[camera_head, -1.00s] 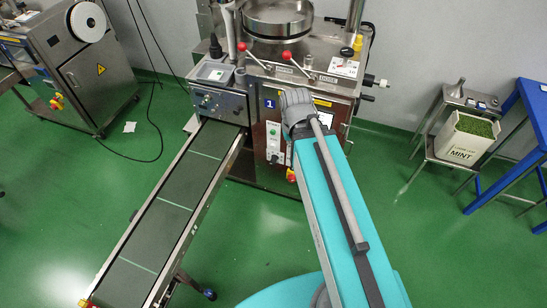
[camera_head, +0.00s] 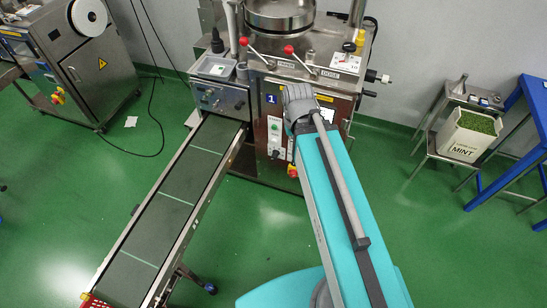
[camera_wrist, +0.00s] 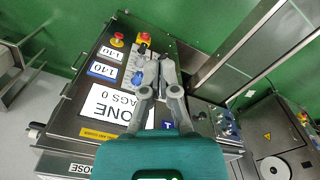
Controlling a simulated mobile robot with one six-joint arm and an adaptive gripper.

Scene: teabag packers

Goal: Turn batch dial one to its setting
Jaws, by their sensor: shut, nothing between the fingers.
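My gripper (camera_wrist: 161,60) is shut and empty in the wrist view, its fingertips together over the pale control strip (camera_wrist: 138,66) on the front of machine 1. I cannot tell which is batch dial one, nor read a pointer or setting. Whether the fingers touch the strip is unclear. In the head view the strip (camera_head: 274,135) shows left of my arm, whose wrist hides the fingers.
A red-and-yellow stop button (camera_wrist: 144,38) is close to the fingertips, with another red button (camera_wrist: 118,38) beside it. The screen reads "BAGS 0" (camera_wrist: 112,104). In the head view a conveyor (camera_head: 165,210) runs out left of my arm.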

